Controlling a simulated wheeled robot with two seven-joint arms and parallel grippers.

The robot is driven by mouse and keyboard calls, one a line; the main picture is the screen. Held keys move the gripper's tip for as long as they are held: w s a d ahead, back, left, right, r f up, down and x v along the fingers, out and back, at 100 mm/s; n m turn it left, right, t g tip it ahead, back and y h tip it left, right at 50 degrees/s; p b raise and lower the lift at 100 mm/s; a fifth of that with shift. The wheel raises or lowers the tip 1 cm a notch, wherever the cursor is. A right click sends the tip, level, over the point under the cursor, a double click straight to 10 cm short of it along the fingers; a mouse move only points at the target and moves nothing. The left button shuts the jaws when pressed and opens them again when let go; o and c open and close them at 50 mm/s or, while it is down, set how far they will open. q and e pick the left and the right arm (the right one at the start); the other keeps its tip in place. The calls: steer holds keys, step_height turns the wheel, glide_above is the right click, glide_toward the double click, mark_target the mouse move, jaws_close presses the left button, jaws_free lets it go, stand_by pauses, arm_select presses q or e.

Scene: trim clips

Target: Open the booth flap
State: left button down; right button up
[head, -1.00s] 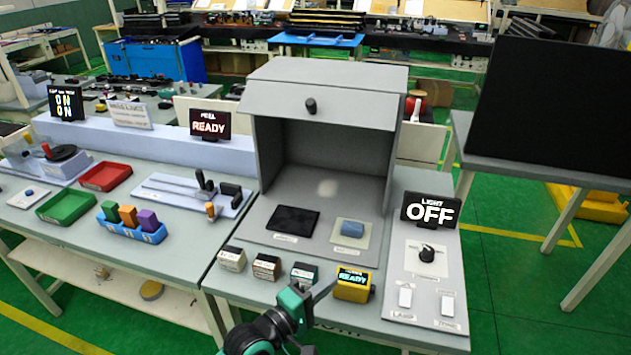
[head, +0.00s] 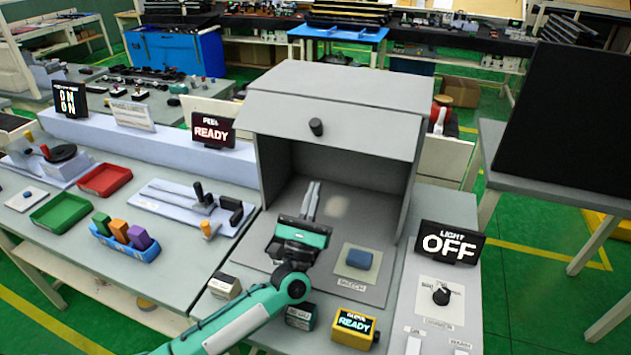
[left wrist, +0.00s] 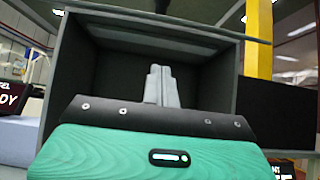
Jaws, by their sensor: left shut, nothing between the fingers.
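The booth (head: 290,165) is a grey box on the front table, with its dark inside visible through the front. Its flap (head: 350,122) is a grey panel with a black knob (head: 316,127), across the upper front; the space below it is uncovered. My left gripper (head: 311,197) is shut and empty in front of the booth's opening, below the knob and apart from it. In the left wrist view the closed fingers (left wrist: 160,82) point into the dark booth interior (left wrist: 115,75). My right gripper is not in view.
A blue block on a pad (head: 357,258) lies on the booth's floor plate. A yellow READY device (head: 354,326) and small boxes stand along the front edge. The LIGHT OFF sign (head: 449,242) and a dial (head: 441,294) are to the right.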

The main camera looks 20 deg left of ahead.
mark_target(321, 117)
arm_select(q)
steer(key=w+r+p, duration=0.4)
steer(key=r+p, duration=0.2)
steer(key=r, duration=0.2)
steer(key=shift+r+p, duration=0.2)
steer(key=shift+p, duration=0.15)
steer(key=shift+r, duration=0.1)
stand_by(0.6)
